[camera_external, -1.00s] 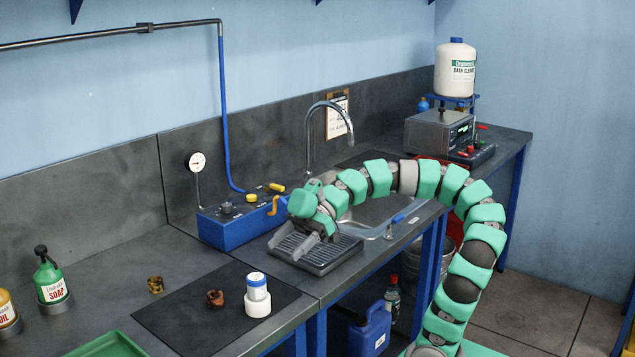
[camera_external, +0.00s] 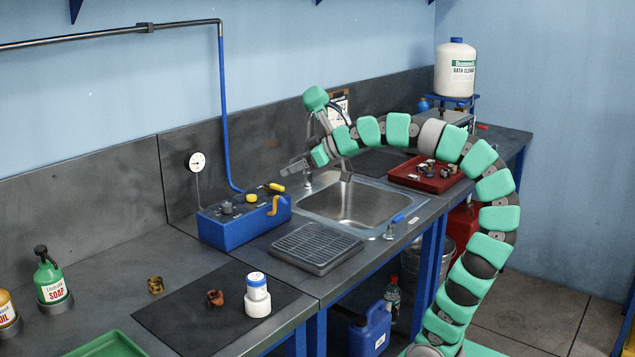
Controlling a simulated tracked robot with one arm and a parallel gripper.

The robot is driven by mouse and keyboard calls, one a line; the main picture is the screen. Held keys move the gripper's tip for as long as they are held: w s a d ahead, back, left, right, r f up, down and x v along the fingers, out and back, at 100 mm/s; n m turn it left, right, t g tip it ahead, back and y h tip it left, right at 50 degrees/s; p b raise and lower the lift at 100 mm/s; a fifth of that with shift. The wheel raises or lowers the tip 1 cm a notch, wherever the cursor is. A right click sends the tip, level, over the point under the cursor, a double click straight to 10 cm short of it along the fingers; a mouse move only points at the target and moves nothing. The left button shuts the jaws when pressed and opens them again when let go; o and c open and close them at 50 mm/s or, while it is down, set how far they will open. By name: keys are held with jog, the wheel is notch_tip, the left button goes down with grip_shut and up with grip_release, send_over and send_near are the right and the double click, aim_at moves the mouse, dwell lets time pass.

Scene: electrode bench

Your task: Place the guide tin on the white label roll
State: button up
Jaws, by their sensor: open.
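A small tin (camera_external: 257,280) with a blue-and-white label, which looks like the guide tin, stands upright on the white label roll (camera_external: 258,304). The roll rests on the dark mat (camera_external: 190,312) at the front of the bench. The tin appears roughly centred on the roll, touching its top. My gripper (camera_external: 288,169) is open and empty, in the air near the sink faucet, well up and right of the tin and roll. Its fingers point left.
A brown ring-like part (camera_external: 215,298) sits on the mat and a brassy one (camera_external: 155,285) beside it. A blue control box (camera_external: 243,225), drain rack (camera_external: 316,247), sink (camera_external: 355,205) and red tray (camera_external: 426,178) line the bench. A green tray (camera_external: 108,345) is at the front left.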

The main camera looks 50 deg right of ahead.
notch_tip(320, 180, up, 14)
jog(key=d+m+t+h, duration=0.2)
jog(key=m+t+h, duration=0.2)
jog(key=h, duration=0.1)
jog(key=shift+s+d+m, duration=0.25)
jog(key=shift+s+m, duration=0.05)
jog(key=shift+m, duration=0.1)
jog(key=shift+r, duration=0.2)
notch_tip(320, 180, up, 10)
jog(key=p, duration=1)
jog(key=shift+r+p, duration=0.2)
jog(key=shift+p, duration=0.15)
